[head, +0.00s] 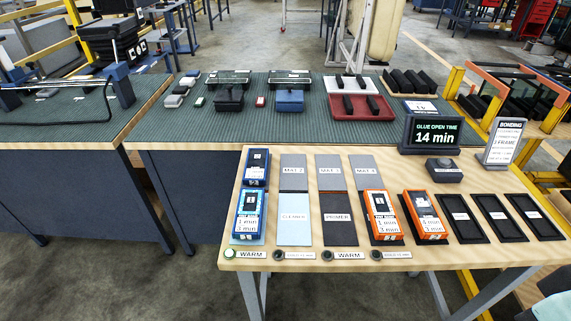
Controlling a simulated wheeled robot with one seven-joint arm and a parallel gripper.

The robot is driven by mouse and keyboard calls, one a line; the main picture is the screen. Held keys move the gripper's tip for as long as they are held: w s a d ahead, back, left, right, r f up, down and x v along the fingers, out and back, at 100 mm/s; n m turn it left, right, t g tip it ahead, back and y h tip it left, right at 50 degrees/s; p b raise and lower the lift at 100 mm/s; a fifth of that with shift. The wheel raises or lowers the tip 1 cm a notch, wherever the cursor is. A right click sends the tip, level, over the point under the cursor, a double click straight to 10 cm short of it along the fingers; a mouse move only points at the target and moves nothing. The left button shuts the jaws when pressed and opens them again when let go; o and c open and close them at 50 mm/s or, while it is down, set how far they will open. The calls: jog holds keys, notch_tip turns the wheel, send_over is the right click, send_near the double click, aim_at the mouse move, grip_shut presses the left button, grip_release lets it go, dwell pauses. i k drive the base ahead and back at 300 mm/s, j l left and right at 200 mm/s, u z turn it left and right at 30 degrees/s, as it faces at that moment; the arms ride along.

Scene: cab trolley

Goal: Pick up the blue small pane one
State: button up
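Two blue boxes stand at the left end of the wooden table. The front blue box (248,216) has a light label with "1 min" and "3 min" under a dark pictogram, and sits by the "WARM" tag. The back blue box (257,167) is on a mat behind it, with a dark pictogram; its label is too small to read. I cannot tell for sure which one carries the small pane mark. Both look upright and free of any grip. My gripper is not in view.
Two orange boxes (382,214) (425,215) stand further right, then several black trays (495,218). "CLEANER" (294,220) and "PRIMER" (337,221) mats lie between. A "GLUE OPEN TIME" display (432,136) stands behind. A green-matted bench (200,125) holds tools and trays.

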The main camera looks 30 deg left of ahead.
aim_at(249, 214)
jog(key=u, duration=1.05)
jog(key=z, duration=0.8)
jog(key=k+j, duration=0.1)
jog(key=j, duration=0.3)
jog(key=k+j+z, duration=0.15)
jog(key=j, duration=0.2)
jog(key=k+j, duration=0.1)
jog(key=j, duration=0.3)
jog(key=k+j+z, duration=0.15)
jog(key=j, duration=0.2)
jog(key=k+j, duration=0.15)
jog(key=j, duration=0.2)
jog(key=z, duration=0.05)
